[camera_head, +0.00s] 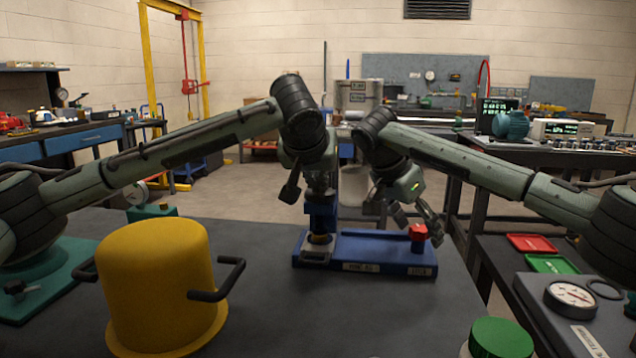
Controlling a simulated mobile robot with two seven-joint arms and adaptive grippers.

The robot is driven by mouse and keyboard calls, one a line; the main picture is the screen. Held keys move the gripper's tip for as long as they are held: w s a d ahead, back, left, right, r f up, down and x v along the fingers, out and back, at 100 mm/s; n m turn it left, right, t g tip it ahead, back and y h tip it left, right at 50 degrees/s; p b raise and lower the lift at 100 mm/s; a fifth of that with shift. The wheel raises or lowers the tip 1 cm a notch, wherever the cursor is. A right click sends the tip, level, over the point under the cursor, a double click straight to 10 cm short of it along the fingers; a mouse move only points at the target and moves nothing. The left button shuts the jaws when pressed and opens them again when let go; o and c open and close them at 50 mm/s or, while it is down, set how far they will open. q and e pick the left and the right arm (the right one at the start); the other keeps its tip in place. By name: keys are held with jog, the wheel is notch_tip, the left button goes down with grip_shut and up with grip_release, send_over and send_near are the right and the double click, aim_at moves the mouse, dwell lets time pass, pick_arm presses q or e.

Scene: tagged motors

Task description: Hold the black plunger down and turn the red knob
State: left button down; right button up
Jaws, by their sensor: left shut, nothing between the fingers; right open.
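A blue fixture base (372,250) stands on the dark table, with a blue upright post (321,218) at its left end. My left gripper (319,192) is shut and empty, pointing down at the top of the post. The black plunger is not clearly visible; the gripper seems to cover that spot, and I cannot tell whether it is pressed. The red knob (418,232) sits on the right end of the base. My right gripper (418,222) is open, tilted, with its fingers close around or beside the knob; contact cannot be told.
A large yellow pot-like housing (158,275) with black handles stands at the front left of the table. A green-capped object (500,338) is at the front edge. A side bench at right holds a dial gauge (571,298) and red and green trays (532,243). The table's front middle is clear.

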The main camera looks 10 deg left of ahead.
pick_arm(q)
jog(key=shift+f, duration=0.2)
pick_arm(e)
jog(key=n+y, duration=0.1)
jog(key=n, duration=0.1)
jog(key=n+t, duration=0.1)
jog(key=n, duration=0.1)
jog(key=d+n+t+y, duration=0.1)
jog(key=n, duration=0.1)
jog(key=shift+s+y, duration=0.15)
jog(key=shift+y, duration=0.15)
jog(key=n+y, duration=0.2)
jog(key=n, duration=0.2)
jog(key=shift+s+a, duration=0.1)
jog(key=shift+a, duration=0.05)
jog(key=c, duration=1.2)
jog(key=m+h, duration=0.1)
jog(key=m, duration=0.2)
jog(key=shift+a+h, duration=0.25)
jog(key=shift+h, duration=0.15)
jog(key=shift+c, duration=0.3)
jog(key=o, duration=1.3)
jog(key=shift+d, duration=0.1)
jog(key=shift+c, duration=0.2)
